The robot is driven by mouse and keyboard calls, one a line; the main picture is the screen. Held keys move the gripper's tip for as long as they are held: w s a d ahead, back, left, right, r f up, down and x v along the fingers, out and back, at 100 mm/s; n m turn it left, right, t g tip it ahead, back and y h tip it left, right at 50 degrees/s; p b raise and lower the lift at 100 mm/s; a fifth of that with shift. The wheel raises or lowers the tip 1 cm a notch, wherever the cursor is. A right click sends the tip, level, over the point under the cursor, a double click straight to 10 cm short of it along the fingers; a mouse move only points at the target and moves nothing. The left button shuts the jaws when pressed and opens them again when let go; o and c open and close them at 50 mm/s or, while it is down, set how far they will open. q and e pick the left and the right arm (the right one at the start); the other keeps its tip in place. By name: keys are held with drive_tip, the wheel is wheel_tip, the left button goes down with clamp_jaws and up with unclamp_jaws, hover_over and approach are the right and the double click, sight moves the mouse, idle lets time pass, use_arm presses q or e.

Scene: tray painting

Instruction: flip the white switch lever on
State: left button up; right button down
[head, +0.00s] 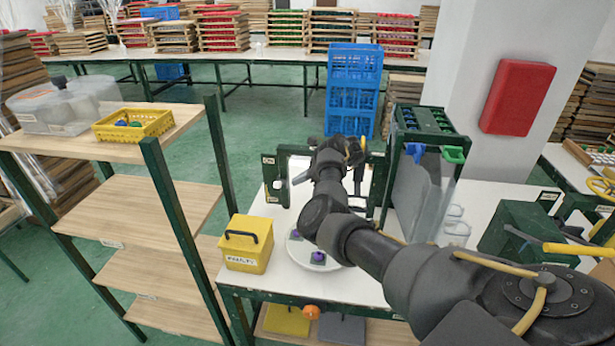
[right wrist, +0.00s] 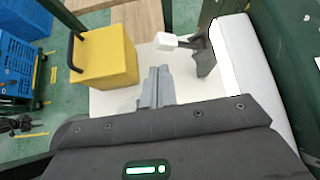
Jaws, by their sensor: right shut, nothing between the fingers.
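The white switch lever's white end (right wrist: 168,41) shows in the right wrist view, joined to a dark arm (right wrist: 203,58) on its right. In the head view a small white piece (head: 279,185) by the left post of the green frame is probably this lever, but it is too small to be sure. My right gripper (right wrist: 158,72) is shut and empty. In the right wrist view its fingertips appear just below and left of the white end, with a visible gap. In the head view my right arm hides much of the frame. My left gripper is not in view.
A yellow box (head: 247,243) with a black handle stands at the table's front left. A white round plate (head: 297,252) with a purple-topped piece (head: 318,257) lies beside it, partly under my arm. A green rack (head: 425,120) holds grey panels on the right. Blue crates (head: 352,92) stand behind.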

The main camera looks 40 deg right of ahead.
drive_tip(key=v, duration=0.4)
drive_tip(key=shift+s+f, duration=0.2)
drive_tip(key=shift+s, duration=0.05)
drive_tip(key=shift+f, duration=0.1)
